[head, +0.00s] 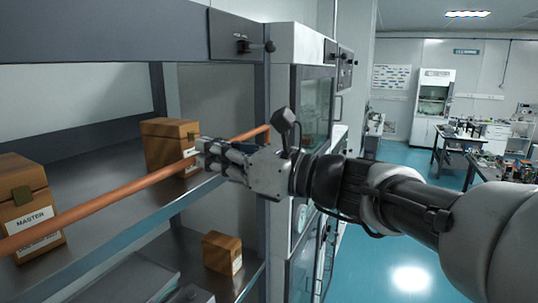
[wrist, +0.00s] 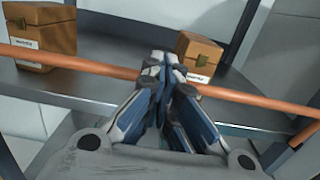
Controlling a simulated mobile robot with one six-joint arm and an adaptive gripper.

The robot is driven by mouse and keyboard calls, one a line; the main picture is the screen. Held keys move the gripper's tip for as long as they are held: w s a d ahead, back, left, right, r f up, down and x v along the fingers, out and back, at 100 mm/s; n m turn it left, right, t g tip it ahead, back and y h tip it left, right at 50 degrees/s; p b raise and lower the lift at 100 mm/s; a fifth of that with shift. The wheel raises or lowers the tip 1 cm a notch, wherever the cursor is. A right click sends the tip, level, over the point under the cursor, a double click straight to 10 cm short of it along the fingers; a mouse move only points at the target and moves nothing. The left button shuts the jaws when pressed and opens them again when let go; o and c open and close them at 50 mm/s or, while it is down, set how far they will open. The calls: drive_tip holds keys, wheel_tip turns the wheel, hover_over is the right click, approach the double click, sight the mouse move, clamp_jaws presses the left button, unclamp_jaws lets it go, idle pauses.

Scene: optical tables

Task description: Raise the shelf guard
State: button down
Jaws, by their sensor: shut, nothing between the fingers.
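The shelf guard is a copper-coloured bar (head: 110,197) that runs along the front of the upper shelf (head: 165,205), rising toward the right in the head view. In the wrist view the bar (wrist: 80,65) crosses the picture from upper left to lower right. My gripper (head: 201,152) is shut and empty, its fingertips at the bar toward its right end. In the wrist view the closed fingertips (wrist: 164,62) cover a short stretch of the bar. I cannot tell whether they touch it.
Wooden boxes with labels stand on the shelf behind the bar, one at left (head: 25,208) and one near my gripper (head: 166,143). Another box (head: 222,253) is on the lower shelf. A glass-fronted cabinet (head: 312,105) stands to the right. Open blue floor (head: 408,272) lies beyond my arm.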

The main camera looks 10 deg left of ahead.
drive_tip(key=shift+w+a+r, duration=0.1)
drive_tip(key=shift+a+r, duration=0.1)
drive_tip(key=shift+a, duration=0.2)
idle(0.5)
